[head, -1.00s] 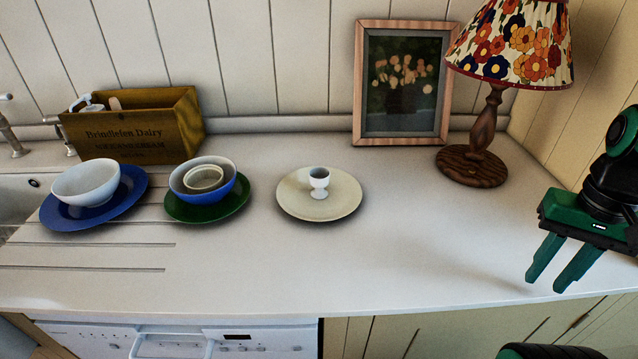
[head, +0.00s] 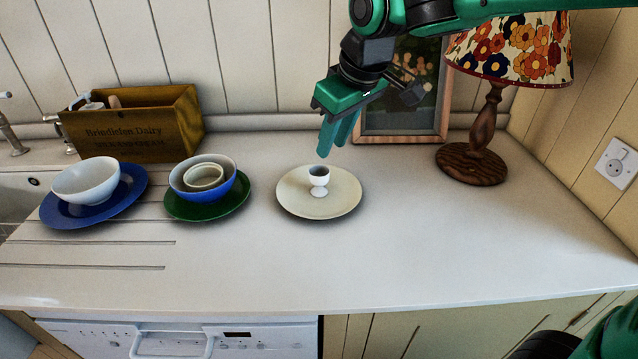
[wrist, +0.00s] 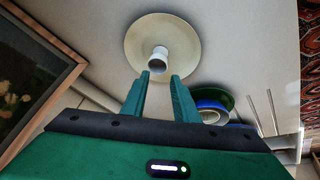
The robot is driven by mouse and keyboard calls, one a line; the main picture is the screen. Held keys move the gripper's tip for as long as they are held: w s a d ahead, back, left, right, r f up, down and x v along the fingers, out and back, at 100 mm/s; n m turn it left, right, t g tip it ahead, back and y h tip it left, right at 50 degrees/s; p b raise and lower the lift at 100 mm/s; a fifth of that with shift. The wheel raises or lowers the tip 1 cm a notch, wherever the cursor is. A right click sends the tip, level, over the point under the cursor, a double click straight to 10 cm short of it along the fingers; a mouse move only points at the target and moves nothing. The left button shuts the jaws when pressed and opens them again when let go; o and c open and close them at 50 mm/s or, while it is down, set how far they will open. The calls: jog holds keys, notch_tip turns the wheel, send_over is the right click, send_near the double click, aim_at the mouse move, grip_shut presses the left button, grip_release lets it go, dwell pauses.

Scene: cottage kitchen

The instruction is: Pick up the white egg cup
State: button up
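The white egg cup (head: 319,180) stands upright on a cream plate (head: 343,197) on the counter. My gripper (head: 330,150) is above the back of the plate, with its green fingers pointing down toward the egg cup. In the wrist view, the egg cup (wrist: 158,60) shows just beyond the fingertips, in line with the gap between them. My gripper (wrist: 160,74) is open there, with nothing between its fingers.
A green plate with stacked bowls (head: 209,181) and a blue plate with a white bowl (head: 86,182) stand left. A wooden box (head: 135,125) is behind them. A framed picture (head: 405,137) and a lamp (head: 472,165) stand behind right. The front right counter is clear.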

aim_at(312, 181)
jog(key=shift+a+x, duration=0.2)
jog(key=shift+x, duration=1.6)
jog(key=shift+a+x, duration=0.25)
jog(key=shift+x, duration=1.55)
jog(key=shift+a+x, duration=0.2)
jog(key=shift+x, duration=1.6)
jog(key=shift+s+r, duration=0.1)
jog(key=shift+s, duration=0.15)
jog(key=shift+c, duration=0.3)
grip_shut()
